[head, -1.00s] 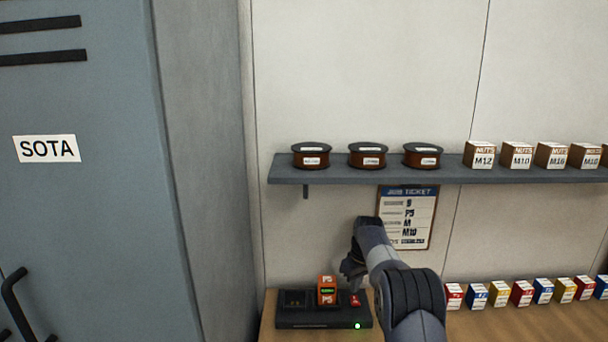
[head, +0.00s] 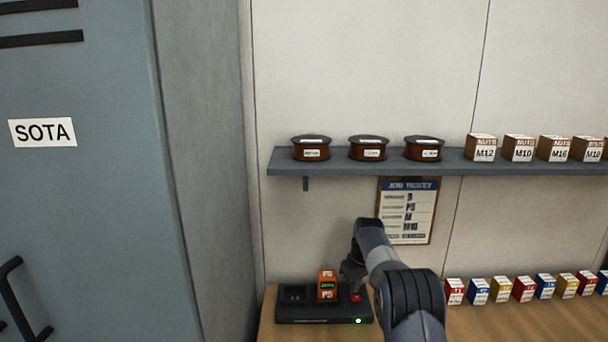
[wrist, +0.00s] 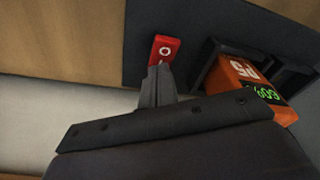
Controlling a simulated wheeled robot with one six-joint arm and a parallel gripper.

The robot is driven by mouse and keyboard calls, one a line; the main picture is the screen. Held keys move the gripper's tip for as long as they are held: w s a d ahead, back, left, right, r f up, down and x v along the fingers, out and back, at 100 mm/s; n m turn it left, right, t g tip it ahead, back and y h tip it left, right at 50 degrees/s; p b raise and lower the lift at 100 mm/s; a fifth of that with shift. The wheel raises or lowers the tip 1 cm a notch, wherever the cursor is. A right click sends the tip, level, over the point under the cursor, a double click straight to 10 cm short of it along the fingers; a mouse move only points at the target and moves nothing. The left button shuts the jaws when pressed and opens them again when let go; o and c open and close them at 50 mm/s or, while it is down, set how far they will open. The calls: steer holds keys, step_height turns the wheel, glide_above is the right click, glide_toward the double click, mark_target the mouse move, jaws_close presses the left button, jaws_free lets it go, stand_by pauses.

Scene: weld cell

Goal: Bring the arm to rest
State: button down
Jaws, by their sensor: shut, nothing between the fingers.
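My gripper (head: 352,288) is shut and empty, low over the right end of a black charger-like unit (head: 300,320) on the bench. In the wrist view its closed fingertips (wrist: 160,72) are at the lower end of a red switch (wrist: 165,48) marked O. I cannot tell whether they touch it. The red switch also shows in the head view (head: 356,297), partly hidden by my gripper. An orange block (head: 327,285) labelled P5, with a lit green display, stands in the unit left of my gripper. A green light glows on the unit's front.
A grey shelf (head: 440,162) with spools and nut boxes is above the bench. A job ticket (head: 406,212) hangs behind my arm. Several small coloured boxes (head: 524,290) stand in a row at the right. A grey locker (head: 80,200) marked SOTA is at the left.

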step_height(320, 180, up, 6)
steer(key=p, duration=0.3)
steer(key=shift+s+r, duration=0.1)
steer(key=shift+r, duration=0.05)
steer(key=r+p, duration=0.1)
steer(key=s+r+p, duration=0.1)
steer(key=r, duration=0.1)
steer(key=shift+p, duration=0.4)
steer(key=shift+w, duration=0.1)
steer(key=shift+r, duration=0.1)
